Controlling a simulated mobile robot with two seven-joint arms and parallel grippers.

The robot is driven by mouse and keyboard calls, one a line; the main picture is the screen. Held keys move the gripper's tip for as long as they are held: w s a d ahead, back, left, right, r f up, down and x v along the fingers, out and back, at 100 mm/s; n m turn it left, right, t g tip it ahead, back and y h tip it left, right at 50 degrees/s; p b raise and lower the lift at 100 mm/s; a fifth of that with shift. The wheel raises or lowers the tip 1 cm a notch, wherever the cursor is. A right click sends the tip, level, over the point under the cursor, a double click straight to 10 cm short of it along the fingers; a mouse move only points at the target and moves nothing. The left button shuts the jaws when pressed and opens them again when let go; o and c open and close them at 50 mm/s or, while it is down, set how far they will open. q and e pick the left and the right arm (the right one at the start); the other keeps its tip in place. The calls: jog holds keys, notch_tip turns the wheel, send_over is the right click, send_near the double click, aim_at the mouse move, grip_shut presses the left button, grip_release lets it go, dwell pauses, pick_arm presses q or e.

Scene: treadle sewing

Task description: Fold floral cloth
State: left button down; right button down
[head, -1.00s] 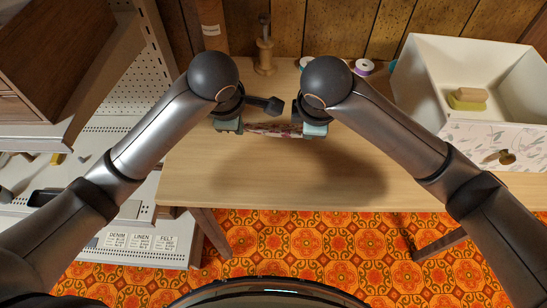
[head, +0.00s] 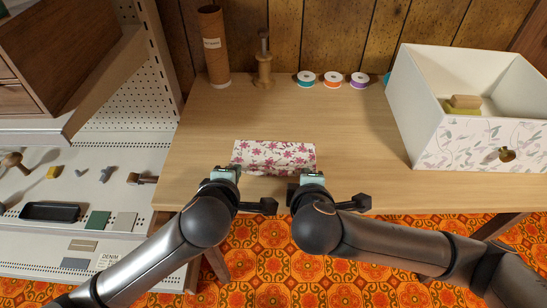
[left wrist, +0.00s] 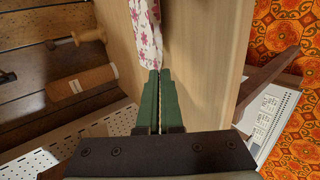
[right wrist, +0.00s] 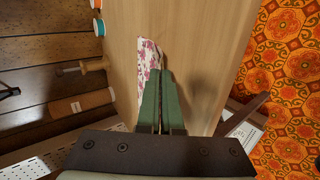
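The floral cloth (head: 273,156), white with pink and purple flowers, lies as a narrow folded strip near the table's front edge. My left gripper (head: 224,173) is at its near left corner, and my right gripper (head: 312,178) is at its near right corner. In the left wrist view the fingers (left wrist: 159,74) are close together, with the cloth (left wrist: 147,38) running to their tips. In the right wrist view the fingers (right wrist: 158,72) are also close together on the cloth's edge (right wrist: 149,55). The fingers hide the gripped corners.
The wooden table (head: 360,140) is clear around the cloth. A white floral drawer box (head: 480,145) stands at right. Thread spools (head: 332,79), a cardboard tube (head: 213,50) and a wooden-handled tool (head: 264,65) stand at the back. A pegboard shelf (head: 110,160) is at left.

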pick_arm(q)
jog(key=c, duration=0.8)
grip_release()
pick_arm(e)
jog(key=c, duration=0.8)
grip_release()
pick_arm(q)
jog(key=shift+o, duration=0.4)
pick_arm(e)
jog(key=shift+o, duration=0.4)
pick_arm(q)
jog(key=shift+s+d+r, duration=0.1)
jog(key=shift+r, duration=0.35)
pick_arm(e)
jog(key=shift+s+r, duration=0.1)
jog(key=shift+r, duration=0.35)
pick_arm(q)
jog(key=s+r, duration=0.3)
jog(key=r, duration=0.5)
jog(key=shift+s, duration=0.4)
pick_arm(e)
jog(key=s+r, duration=0.3)
jog(key=r, duration=0.5)
jog(key=shift+s, duration=0.4)
